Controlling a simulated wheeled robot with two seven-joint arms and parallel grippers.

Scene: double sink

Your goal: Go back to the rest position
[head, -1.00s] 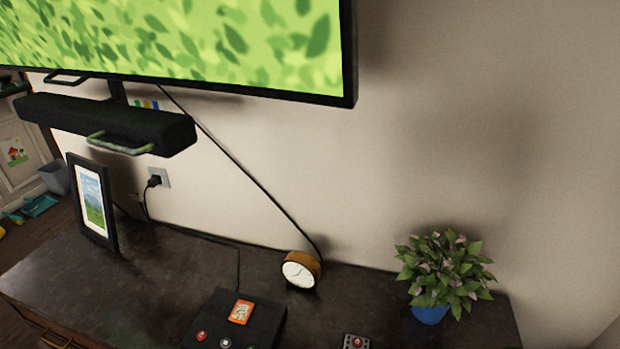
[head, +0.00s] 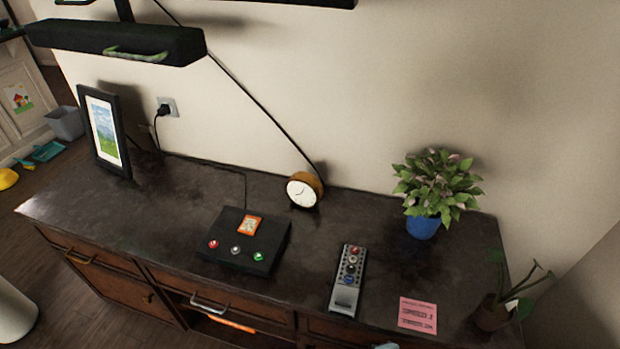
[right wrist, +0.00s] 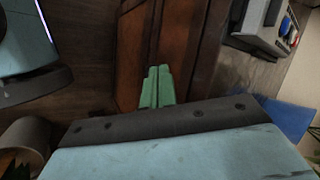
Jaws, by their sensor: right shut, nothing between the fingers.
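My right gripper (right wrist: 158,72) shows in the right wrist view as two green fingers pressed together, with nothing between them. It is over a brown wooden surface, apart from any object as far as I can see. A small teal piece at the bottom edge of the head view may be part of it, but I cannot be sure. My left gripper is in neither view.
A dark cabinet (head: 160,215) bears a photo frame (head: 103,130), clock (head: 303,190), black box with buttons (head: 243,240), remote (head: 346,280), pink note (head: 417,314), blue-potted plant (head: 423,227) and smaller brown-potted plant (head: 492,314). A black soundbar (head: 115,42) hangs above.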

